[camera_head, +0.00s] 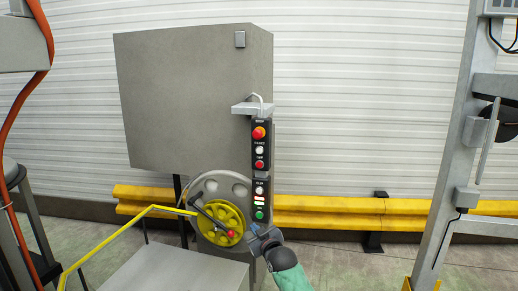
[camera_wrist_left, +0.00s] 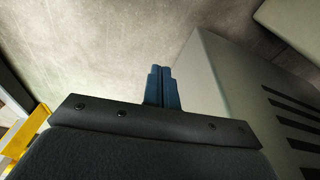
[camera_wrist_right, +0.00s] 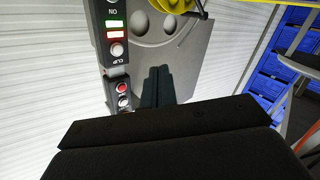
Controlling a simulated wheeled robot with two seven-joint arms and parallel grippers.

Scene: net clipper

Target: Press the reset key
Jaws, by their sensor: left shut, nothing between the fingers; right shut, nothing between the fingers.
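A narrow black control panel (camera_head: 260,175) runs down the right edge of the grey cabinet. From the top it carries a red mushroom knob on yellow, a white button (camera_head: 259,150), a red button, another white button, small lights and a green button. I cannot read for certain which is the reset key. The right wrist view shows the panel (camera_wrist_right: 104,65) upside down at left. My right gripper (camera_head: 254,229) is shut and empty just below the panel's lower end; it also shows in the right wrist view (camera_wrist_right: 158,70). My left gripper (camera_wrist_left: 165,70) is shut and empty, away from the panel.
A yellow handwheel (camera_head: 218,222) with a black crank stands left of the panel's lower end. The grey cabinet (camera_head: 185,95) has a small ledge (camera_head: 253,108) above the panel. A yellow guard rail (camera_head: 330,212) runs behind. A grey post (camera_head: 450,150) stands at right.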

